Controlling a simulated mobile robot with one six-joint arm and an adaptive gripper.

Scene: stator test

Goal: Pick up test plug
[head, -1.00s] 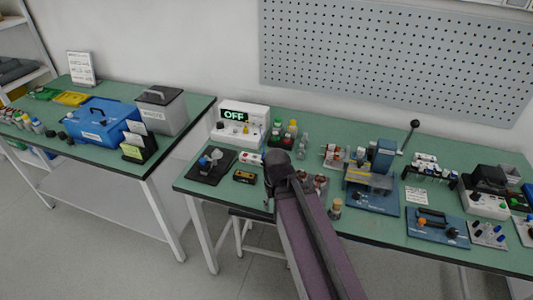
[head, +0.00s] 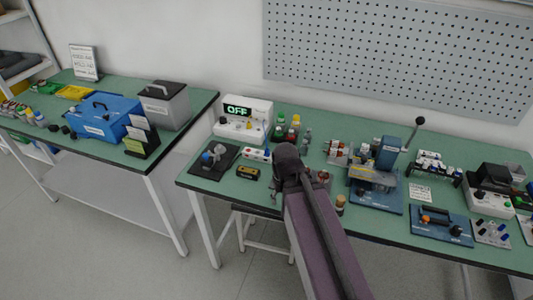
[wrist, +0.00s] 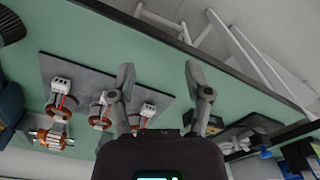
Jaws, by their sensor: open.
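I cannot pick out the test plug for certain. A small white strip with coloured spots (head: 257,155) lies on the bench left of my arm, in front of the OFF display box. A black and yellow block (head: 248,172) lies just in front of it. A dark block with a yellowish mark (wrist: 206,106) shows right of my fingers in the wrist view. My gripper (wrist: 160,72) is open and empty, its two fingers apart over the green bench top. In the head view my arm hides most of it.
Stators with copper coils and white connectors (wrist: 103,105) stand on a grey plate (wrist: 85,72), close left of my fingers. A black pad with a device (head: 213,158) lies at the bench's left end. A blue press (head: 377,180) stands to the right. The bench edge is near.

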